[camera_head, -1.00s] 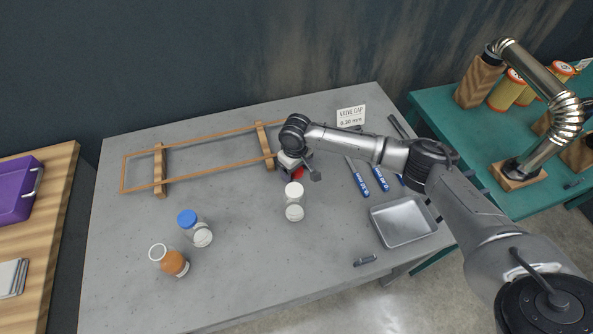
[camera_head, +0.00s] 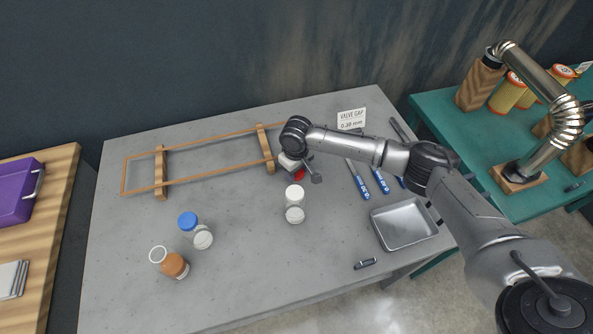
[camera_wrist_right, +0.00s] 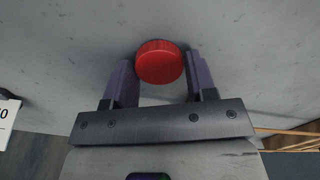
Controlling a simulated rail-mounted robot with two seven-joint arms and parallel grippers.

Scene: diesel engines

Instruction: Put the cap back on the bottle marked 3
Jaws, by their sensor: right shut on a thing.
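A red cap (camera_wrist_right: 160,62) sits between the fingertips of my right gripper (camera_wrist_right: 160,70), which is shut on it. In the head view the red cap (camera_head: 299,175) shows just under the right gripper (camera_head: 292,168), near the table's back middle. A blue-capped bottle (camera_head: 193,229) and a white-capped bottle (camera_head: 295,205) also stand on the table. The markings on the bottles are too small to read. My left gripper is not in view.
A wooden frame (camera_head: 160,175) lies along the back left of the grey table (camera_head: 240,270). A metal tray (camera_head: 403,224), blue-handled tools (camera_head: 365,190) and a "VALVE GAP" card (camera_head: 351,118) are on the right. The front middle is mostly clear.

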